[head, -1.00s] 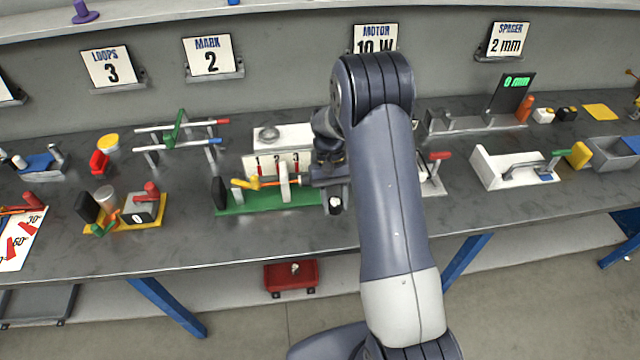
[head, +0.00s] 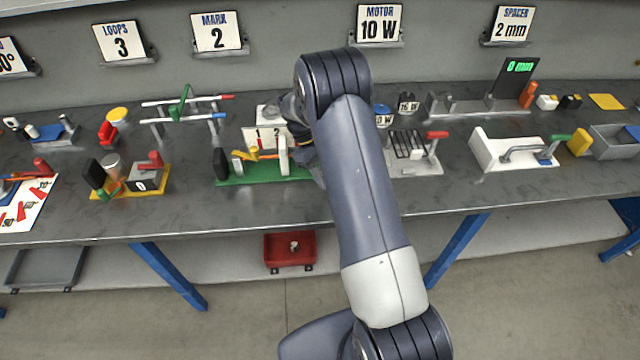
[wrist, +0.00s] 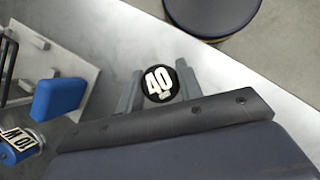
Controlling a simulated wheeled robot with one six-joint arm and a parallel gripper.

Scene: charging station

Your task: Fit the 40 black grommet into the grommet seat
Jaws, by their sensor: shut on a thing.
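The 40 black grommet (wrist: 159,84), a small black disc with a white 40 on its face, is in the wrist view. My gripper (wrist: 158,86) is shut on it, with a grey finger on either side. The metal bench top shows behind and below the grommet. In the head view my arm hides the gripper and the grommet. I cannot make out which fixture is the grommet seat.
A green-based fixture with numbered plates (head: 262,172) stands left of my arm. Right of the arm are a blue motor (head: 383,116), a slotted grey fixture with a red handle (head: 416,160) and a white fixture (head: 500,150). Bare bench lies along the front edge (head: 200,220).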

